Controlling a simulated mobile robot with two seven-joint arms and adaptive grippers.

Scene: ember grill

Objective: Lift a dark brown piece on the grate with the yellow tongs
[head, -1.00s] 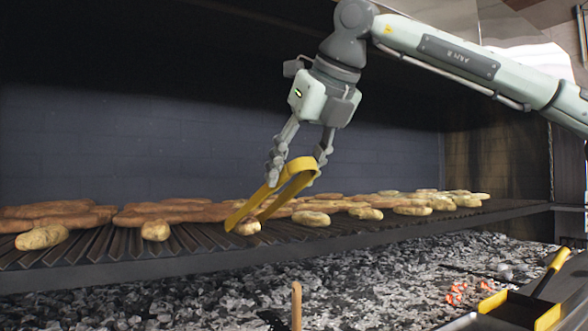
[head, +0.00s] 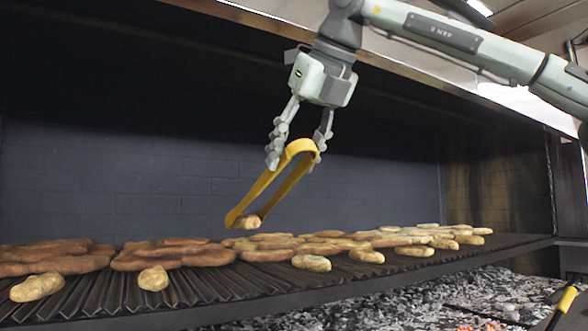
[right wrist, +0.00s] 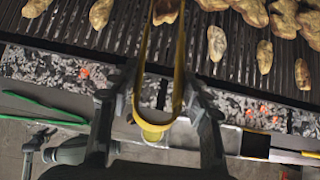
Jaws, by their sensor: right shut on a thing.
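My right gripper (head: 299,145) is shut on the yellow tongs (head: 262,182) near their bent end, and the tongs slant down to the left. Other darker brown pieces (head: 58,258) lie on the grate at the left. My left gripper is not in view.
Paler pieces (head: 311,263) lie along the grate's front and right. Grey coals (head: 400,302) lie below it. A dark back wall (head: 130,170) closes the grill behind. Green tongs (right wrist: 40,108) show at the left of the wrist view.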

